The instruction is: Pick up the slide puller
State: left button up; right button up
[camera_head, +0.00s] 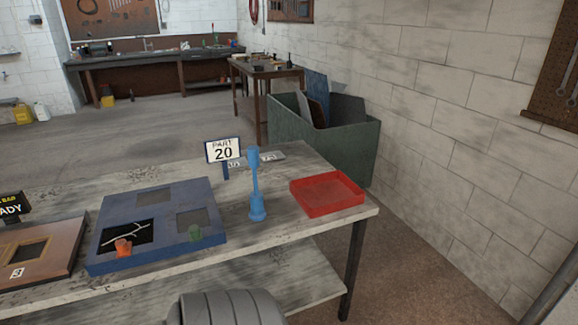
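A blue upright tool with a thick top, a thin shaft and a wider round foot, which looks like the slide puller (257,185), stands on the workbench (290,237). It is between the blue frame board and the red tray. A grey ribbed rounded part of my own body shows at the bottom edge. No gripper fingers show, so neither gripper can be seen, and nothing touches the blue tool.
Left of the tool lies a blue board (163,258) with square openings, an orange piece (124,248) and a green piece (194,233). A red tray (328,192) lies right. A "PART 20" sign (223,150) stands behind. A brown framed panel (38,255) lies far left.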

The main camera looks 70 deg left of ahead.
aim_at(252, 151)
jog(key=u, duration=0.25)
jog(key=i, duration=1.05)
jog(key=u, duration=1.4)
jog(key=i, duration=0.75)
jog(key=u, duration=0.8)
